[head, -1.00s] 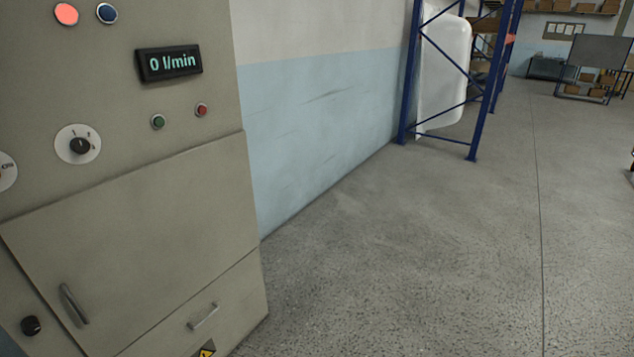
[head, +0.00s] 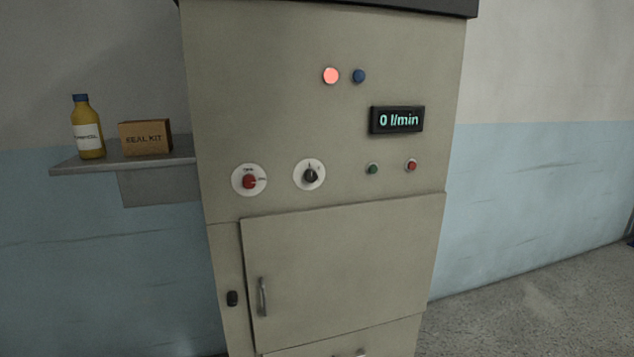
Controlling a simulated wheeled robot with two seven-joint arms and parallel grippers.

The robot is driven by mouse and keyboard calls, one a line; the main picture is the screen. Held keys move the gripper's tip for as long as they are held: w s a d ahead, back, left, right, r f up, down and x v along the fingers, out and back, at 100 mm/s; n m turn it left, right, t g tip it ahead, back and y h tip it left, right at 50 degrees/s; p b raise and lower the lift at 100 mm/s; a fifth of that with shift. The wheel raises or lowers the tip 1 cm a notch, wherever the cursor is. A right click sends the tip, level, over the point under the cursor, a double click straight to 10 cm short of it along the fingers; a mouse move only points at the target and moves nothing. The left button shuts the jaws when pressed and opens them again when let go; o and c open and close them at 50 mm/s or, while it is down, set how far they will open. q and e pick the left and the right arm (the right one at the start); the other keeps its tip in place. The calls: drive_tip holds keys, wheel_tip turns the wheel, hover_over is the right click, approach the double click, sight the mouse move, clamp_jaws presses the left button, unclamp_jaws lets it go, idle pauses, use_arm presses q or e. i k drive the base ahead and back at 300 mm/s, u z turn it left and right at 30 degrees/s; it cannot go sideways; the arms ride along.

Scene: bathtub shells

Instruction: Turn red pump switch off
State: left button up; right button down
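The red pump switch (head: 249,181) is a red rotary knob on a round white plate, at the left of the grey cabinet's (head: 300,120) front. Its plate has small lettering at the top and right; the knob's setting is too small to tell for sure. A black rotary knob (head: 310,175) on a similar white plate is just to its right. A lit red lamp (head: 331,75) and a dark blue lamp or button (head: 359,76) are above. The display (head: 397,120) reads "0 l/min". Neither gripper shows in the head view.
A green button (head: 372,169) and a red button (head: 411,166) sit below the display. A cabinet door with a handle (head: 263,297) is below. Left of the cabinet, a wall shelf (head: 125,167) holds a yellow bottle (head: 88,130) and a seal kit box (head: 146,138). Floor at lower right is clear.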

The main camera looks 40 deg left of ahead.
sight(248, 181)
drive_tip(key=z, duration=1.3)
drive_tip(key=k, duration=0.55)
drive_tip(key=u, duration=1.2)
